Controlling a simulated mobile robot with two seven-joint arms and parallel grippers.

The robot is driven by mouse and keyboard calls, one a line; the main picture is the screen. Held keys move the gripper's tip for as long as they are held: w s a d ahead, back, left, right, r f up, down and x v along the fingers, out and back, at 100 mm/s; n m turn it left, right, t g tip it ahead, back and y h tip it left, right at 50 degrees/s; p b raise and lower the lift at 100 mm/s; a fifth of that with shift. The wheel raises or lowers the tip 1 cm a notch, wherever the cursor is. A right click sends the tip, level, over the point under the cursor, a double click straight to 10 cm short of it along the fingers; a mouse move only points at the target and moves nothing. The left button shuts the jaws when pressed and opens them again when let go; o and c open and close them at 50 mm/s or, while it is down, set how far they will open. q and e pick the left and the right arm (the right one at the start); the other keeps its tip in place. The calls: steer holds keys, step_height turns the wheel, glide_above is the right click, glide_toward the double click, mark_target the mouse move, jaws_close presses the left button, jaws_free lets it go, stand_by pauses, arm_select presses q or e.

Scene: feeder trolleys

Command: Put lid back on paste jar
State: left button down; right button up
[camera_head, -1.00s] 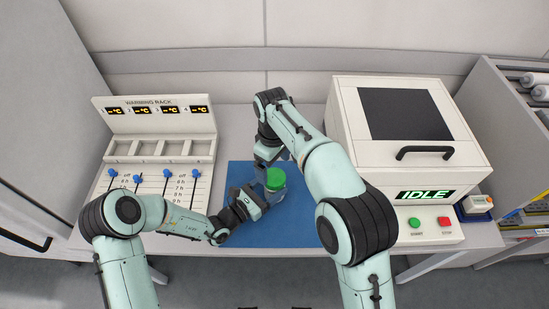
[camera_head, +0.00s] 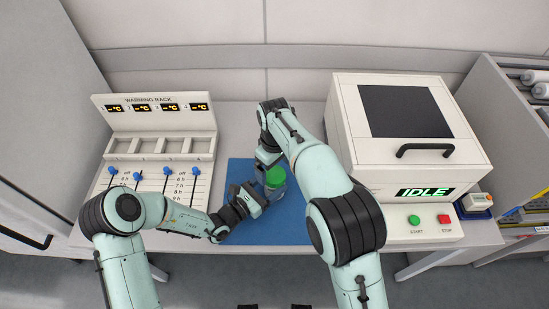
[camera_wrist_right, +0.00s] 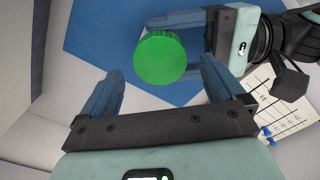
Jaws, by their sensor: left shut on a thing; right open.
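The paste jar (camera_head: 274,192) is a clear, rounded jar on the blue mat. A green ribbed lid (camera_head: 275,176) sits at its top; whether it is seated or threaded I cannot tell. The lid also shows from above in the right wrist view (camera_wrist_right: 160,57), hiding most of the jar. My left gripper (camera_head: 260,196) is shut on the jar from its left side; its fingers also show in the right wrist view (camera_wrist_right: 180,45). My right gripper (camera_wrist_right: 161,66) is open, its fingers spread wider than the lid and apart from it. In the head view the right gripper (camera_head: 268,157) is just behind the lid.
The blue mat (camera_head: 296,226) has free room around the jar. The warming rack (camera_head: 160,128) with blue-knobbed sliders stands left. A white machine (camera_head: 365,165) reading IDLE, with green and red buttons, stands right. A shelf trolley (camera_head: 490,110) is at the far right.

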mark_target(275, 174)
steer(key=shift+f, duration=1.6)
steer(key=c, duration=1.1)
steer(key=shift+m, duration=1.6)
steer(key=o, duration=1.1)
steer(key=shift+o, duration=0.2)
